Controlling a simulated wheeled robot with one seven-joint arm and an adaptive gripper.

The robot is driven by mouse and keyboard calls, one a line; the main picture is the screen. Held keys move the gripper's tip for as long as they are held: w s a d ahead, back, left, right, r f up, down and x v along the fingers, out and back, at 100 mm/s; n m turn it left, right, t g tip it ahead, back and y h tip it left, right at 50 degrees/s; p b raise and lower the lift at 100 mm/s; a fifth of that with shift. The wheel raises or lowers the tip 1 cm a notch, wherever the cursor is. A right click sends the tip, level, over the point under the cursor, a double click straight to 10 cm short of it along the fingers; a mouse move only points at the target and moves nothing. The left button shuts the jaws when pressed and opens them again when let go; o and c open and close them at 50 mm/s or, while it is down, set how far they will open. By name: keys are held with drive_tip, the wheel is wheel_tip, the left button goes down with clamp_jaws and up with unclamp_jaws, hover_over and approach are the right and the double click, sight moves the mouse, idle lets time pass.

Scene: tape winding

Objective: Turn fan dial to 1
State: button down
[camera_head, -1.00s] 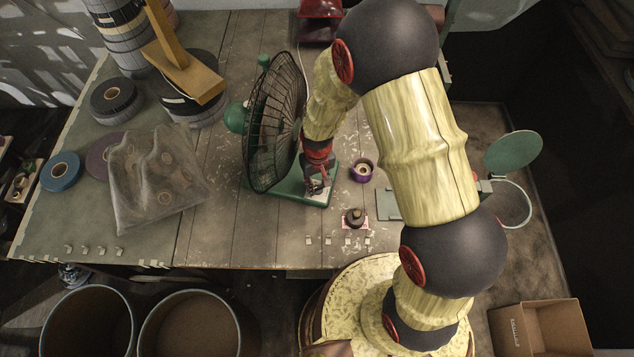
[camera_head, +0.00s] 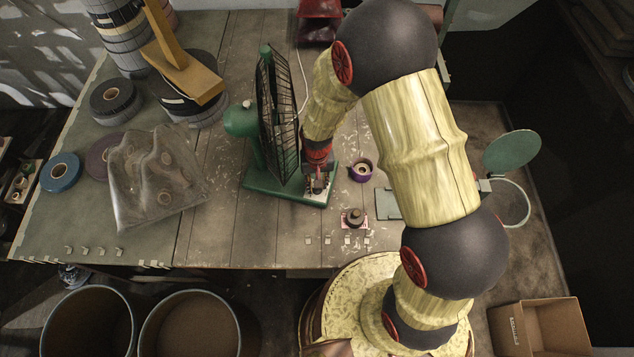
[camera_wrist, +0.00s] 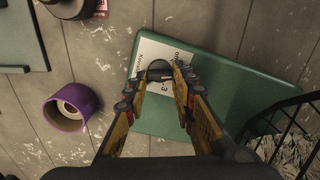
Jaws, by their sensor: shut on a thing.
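The green fan (camera_head: 272,120) stands on the workbench, its black wire cage turned to the right. Its green base (camera_head: 290,188) extends toward the front; the base also shows in the wrist view (camera_wrist: 220,110). The dark dial (camera_wrist: 159,71) sits on a white label plate on the base, where a "3" is readable. My gripper (camera_wrist: 160,80) is over the label plate, its yellow and black fingers closed around the dial. In the head view my gripper (camera_head: 317,182) points down at the base's right end. Which number the dial points at cannot be told.
A purple tape roll (camera_head: 361,170) lies right of the base, and a small dark object (camera_head: 355,217) sits in front. A plastic bag (camera_head: 158,180) and several tape rolls are on the left. The fan cage (camera_wrist: 285,125) is close to my gripper.

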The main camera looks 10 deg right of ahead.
drive_tip(key=c, duration=1.5)
unclamp_jaws()
drive_tip(key=shift+r, duration=4.05)
